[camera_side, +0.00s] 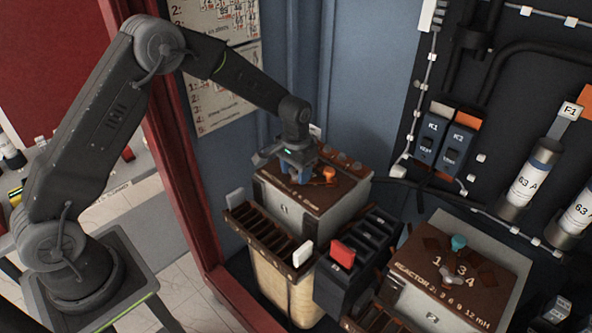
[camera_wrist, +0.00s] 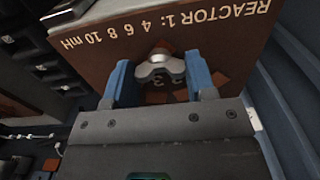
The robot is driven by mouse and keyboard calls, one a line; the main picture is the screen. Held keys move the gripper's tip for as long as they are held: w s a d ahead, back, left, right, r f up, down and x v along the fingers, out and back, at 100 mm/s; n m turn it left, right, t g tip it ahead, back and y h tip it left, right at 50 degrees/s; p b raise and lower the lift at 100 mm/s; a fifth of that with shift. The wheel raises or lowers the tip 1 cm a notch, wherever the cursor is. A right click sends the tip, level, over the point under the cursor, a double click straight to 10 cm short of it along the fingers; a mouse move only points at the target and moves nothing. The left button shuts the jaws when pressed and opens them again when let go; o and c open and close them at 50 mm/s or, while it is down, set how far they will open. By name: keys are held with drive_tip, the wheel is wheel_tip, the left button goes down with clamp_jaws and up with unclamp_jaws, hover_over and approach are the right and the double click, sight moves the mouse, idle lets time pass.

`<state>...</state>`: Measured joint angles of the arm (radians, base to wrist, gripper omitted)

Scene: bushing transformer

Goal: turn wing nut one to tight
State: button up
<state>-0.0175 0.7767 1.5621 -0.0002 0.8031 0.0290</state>
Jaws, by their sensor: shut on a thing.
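A silver wing nut (camera_wrist: 160,66) sits on the brown top plate of the box lettered "REACTOR 1" (camera_wrist: 105,35) in the wrist view. My gripper (camera_wrist: 160,82) has its two blue fingers on either side of the nut, shut on its wings. In the side view my gripper (camera_side: 298,178) points down onto the brown top of the grey box (camera_side: 325,208). The nut is hidden behind the fingers there. The frames do not show how tight it is.
A dark block with a red piece (camera_side: 343,254) stands in front. A blue wall is behind.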

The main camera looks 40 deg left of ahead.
sight(296, 171)
idle(0.3)
drive_tip(key=o, duration=0.9)
drive_tip(key=shift+o, duration=0.2)
drive_tip(key=shift+r, duration=0.15)
wheel_tip(296, 171, up, 14)
drive_tip(key=shift+f, duration=0.2)
drive_tip(key=s+r+t, duration=0.3)
drive_tip(key=s+r, duration=0.8)
drive_tip(key=s, duration=0.2)
drive_tip(key=s+f+t, duration=0.1)
drive_tip(key=s+t, duration=0.1)
drive_tip(key=s, duration=1.4)
drive_tip(key=shift+d+t, duration=0.3)
drive_tip(key=shift+d, duration=0.15)
